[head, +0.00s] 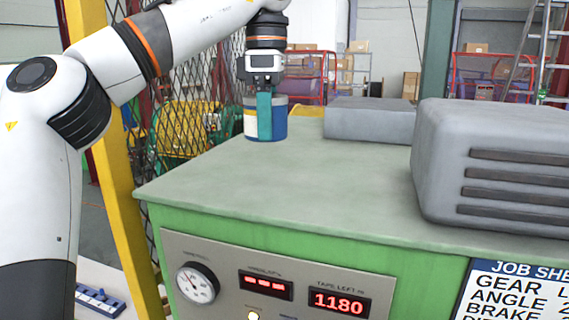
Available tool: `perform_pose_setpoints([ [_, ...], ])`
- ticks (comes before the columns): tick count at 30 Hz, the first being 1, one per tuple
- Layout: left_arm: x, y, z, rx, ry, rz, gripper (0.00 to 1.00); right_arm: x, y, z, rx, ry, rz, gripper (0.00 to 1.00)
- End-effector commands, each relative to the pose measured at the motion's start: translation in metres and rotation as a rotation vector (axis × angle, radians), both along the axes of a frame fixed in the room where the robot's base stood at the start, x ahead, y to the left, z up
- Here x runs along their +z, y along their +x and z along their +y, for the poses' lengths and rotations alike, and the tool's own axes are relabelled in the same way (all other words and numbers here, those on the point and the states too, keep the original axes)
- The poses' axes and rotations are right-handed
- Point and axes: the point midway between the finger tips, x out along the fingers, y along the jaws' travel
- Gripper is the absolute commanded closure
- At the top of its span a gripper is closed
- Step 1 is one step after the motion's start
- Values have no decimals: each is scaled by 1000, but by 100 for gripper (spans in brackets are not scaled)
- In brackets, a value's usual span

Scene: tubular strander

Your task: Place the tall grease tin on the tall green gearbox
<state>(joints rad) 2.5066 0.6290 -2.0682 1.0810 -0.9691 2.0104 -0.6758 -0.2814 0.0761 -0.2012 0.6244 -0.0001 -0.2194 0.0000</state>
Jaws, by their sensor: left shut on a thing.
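A tin (280,121) with blue and pale bands stands upright at the far left of the green cabinet's top (290,170). I cannot tell whether its base touches the surface. My left gripper (264,116) reaches down from above and is shut on the tin, with a teal finger across its near side. The green cabinet with the gauge and red displays fills the middle and right; I take it for the tall green gearbox. My right gripper is not in view.
A large grey ribbed housing (495,165) sits on the top at the right, with a lower grey block (370,119) behind it. The near left and middle of the top are clear. A yellow post (108,160) and mesh guard stand at the left.

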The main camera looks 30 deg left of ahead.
Motion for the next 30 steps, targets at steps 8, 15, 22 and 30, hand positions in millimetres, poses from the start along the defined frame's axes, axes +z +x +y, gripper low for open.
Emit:
perform_pose_setpoints([
  [8,-39,-1,1,-1,-2,-1,68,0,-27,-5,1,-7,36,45],
  [15,-64,-1,1,-1,-3,1,68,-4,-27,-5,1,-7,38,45],
  [22,-86,-1,1,-1,-1,-2,68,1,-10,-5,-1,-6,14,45],
  [30,-87,-1,1,1,-1,-5,68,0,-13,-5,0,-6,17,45],
])
